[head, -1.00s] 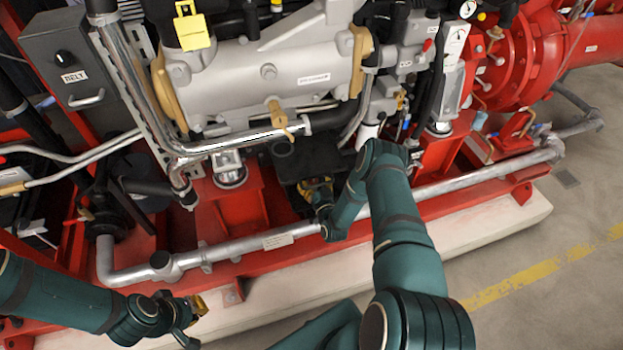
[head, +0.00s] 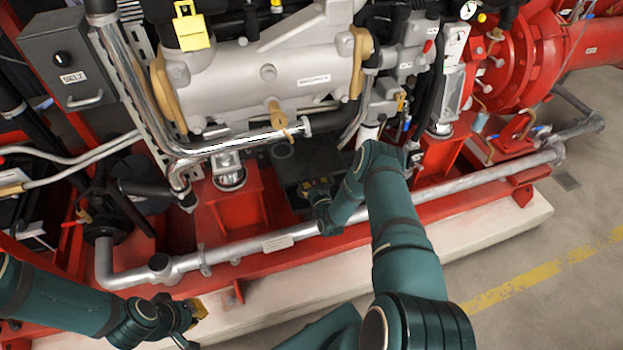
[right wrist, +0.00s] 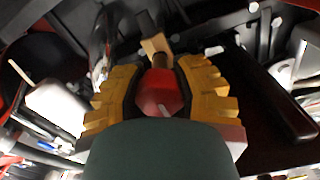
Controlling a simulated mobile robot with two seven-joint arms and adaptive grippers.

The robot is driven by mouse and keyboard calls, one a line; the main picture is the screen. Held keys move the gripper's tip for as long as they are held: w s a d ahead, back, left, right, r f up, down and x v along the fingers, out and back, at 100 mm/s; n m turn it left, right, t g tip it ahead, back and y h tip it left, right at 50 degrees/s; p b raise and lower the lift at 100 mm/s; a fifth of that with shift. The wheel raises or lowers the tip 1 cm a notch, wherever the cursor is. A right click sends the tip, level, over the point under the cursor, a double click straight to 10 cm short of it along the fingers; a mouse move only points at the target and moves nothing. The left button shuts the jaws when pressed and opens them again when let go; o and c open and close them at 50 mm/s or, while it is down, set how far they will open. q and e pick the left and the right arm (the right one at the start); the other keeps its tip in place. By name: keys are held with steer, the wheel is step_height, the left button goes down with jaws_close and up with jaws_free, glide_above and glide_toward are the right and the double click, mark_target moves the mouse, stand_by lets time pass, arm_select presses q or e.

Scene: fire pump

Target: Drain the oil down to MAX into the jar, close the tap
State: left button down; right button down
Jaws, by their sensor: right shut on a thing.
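My right gripper (head: 318,187) is low in front of the dark box under the grey engine (head: 290,75). In the right wrist view its yellow fingers (right wrist: 161,88) are shut around a red knob (right wrist: 160,93) with a small white mark, which looks like the tap's handle. A tan piece (right wrist: 155,45) shows just beyond the knob. My left gripper (head: 196,310) is at the lower left, in front of the red base frame, its fingers partly hidden. I cannot make out the jar, the oil level or any flow of oil in either view.
A silver pipe (head: 240,252) runs along the red frame, close below my right gripper. A pale plinth (head: 490,225) edges the machine. A grey BELT box (head: 75,65) is at the upper left. The floor (head: 530,290) at the lower right is clear.

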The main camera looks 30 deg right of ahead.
steer(key=n, duration=0.4)
steer(key=shift+a+n, duration=0.1)
steer(key=shift+n, duration=0.2)
steer(key=n, duration=0.4)
steer(key=shift+n, duration=0.3)
steer(key=n, duration=0.4)
steer(key=shift+f+n, duration=0.1)
steer(key=shift+n, duration=2.2)
steer(key=shift+s, duration=0.1)
steer(key=c, duration=0.6)
jaws_free()
